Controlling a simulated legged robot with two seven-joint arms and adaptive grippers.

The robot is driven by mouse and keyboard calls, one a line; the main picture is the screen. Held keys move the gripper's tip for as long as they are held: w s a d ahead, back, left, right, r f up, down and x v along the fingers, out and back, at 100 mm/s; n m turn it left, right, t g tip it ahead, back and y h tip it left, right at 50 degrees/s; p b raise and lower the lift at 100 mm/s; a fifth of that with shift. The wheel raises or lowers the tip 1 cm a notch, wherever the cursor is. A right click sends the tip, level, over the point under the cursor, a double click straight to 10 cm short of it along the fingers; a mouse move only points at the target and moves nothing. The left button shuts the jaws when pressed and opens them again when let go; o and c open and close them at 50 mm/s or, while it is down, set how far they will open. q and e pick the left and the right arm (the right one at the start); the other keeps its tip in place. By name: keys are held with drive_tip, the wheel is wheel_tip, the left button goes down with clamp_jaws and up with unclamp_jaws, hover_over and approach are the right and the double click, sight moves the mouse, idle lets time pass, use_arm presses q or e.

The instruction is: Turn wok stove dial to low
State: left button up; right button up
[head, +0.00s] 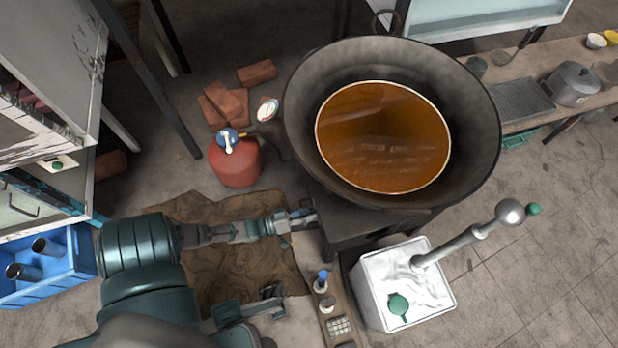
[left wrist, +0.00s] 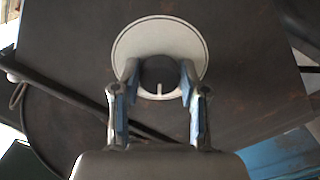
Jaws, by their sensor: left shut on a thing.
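The wok stove's dark round dial (left wrist: 158,74) sits on a pale round plate (left wrist: 160,36) on the dark stove front (left wrist: 75,50) in the left wrist view. Its white mark points down in that picture, toward my wrist. My left gripper (left wrist: 158,82) is shut on the dial, one finger on each side. In the head view, my left gripper (head: 302,217) reaches the stove's side below the large black wok (head: 300,105). The dial is hidden there. The wok holds brown liquid (head: 385,140).
A red gas cylinder (head: 236,163) and bricks (head: 222,103) stand left of the stove. A white bin (head: 436,262) with a metal-handled tool (head: 480,232) stands at the right front. A narrow shelf (head: 338,305) with small items is left of it.

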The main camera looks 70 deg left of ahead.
use_arm(q)
drive_tip(key=shift+a, duration=0.1)
drive_tip(key=o, duration=1.1)
drive_tip(key=shift+o, duration=0.2)
drive_tip(key=s+a, duration=0.1)
drive_tip(key=s, duration=1.1)
